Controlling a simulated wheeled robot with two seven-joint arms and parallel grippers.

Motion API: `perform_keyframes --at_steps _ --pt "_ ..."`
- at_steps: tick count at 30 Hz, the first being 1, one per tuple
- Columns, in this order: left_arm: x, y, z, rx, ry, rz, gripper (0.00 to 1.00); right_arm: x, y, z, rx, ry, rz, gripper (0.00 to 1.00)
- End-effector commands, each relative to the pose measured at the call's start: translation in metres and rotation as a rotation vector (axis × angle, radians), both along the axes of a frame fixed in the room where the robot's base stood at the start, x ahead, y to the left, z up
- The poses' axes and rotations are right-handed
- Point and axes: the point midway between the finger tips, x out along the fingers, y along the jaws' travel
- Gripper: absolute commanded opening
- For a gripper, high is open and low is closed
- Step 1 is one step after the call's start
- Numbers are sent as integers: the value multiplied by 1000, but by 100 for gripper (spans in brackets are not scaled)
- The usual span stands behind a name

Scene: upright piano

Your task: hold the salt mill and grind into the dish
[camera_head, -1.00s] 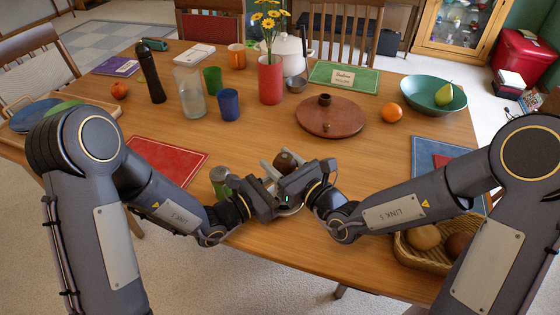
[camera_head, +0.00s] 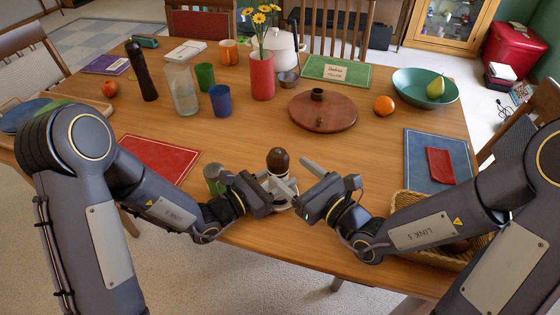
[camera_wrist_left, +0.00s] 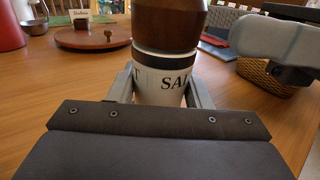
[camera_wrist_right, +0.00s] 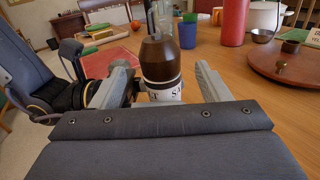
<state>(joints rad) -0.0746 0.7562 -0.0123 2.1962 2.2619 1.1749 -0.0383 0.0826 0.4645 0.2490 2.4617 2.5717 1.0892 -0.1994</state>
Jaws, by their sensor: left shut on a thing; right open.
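The salt mill has a dark brown wooden top (camera_head: 278,160) and a white body with black lettering, read partly in the left wrist view (camera_wrist_left: 165,83). It stands upright near the table's front edge. My left gripper (camera_head: 284,189) is shut around its white body. My right gripper (camera_head: 331,175) is open and empty, to the right of the mill and apart from it. In the right wrist view the mill (camera_wrist_right: 161,65) shows beyond and between the open fingers.
A wicker basket (camera_head: 408,204) lies under my right forearm. A red mat (camera_head: 160,158) and a round wooden board (camera_head: 322,112) lie farther back.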

Motion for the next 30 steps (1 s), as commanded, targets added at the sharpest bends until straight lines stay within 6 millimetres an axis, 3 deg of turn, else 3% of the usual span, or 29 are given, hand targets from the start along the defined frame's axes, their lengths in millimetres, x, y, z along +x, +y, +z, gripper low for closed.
perform_keyframes --at_steps 6,12,22,30 --pt "0 0 -1 1 2 0 14 -27 -24 0 -2 -1 -2 69" --pt "0 0 -1 1 2 1 14 -36 -31 1 1 0 -1 69" --pt "0 0 -1 0 1 1 14 -34 -31 1 4 -6 7 70" --pt "0 0 0 0 1 1 14 -13 -42 13 33 -81 154 70"
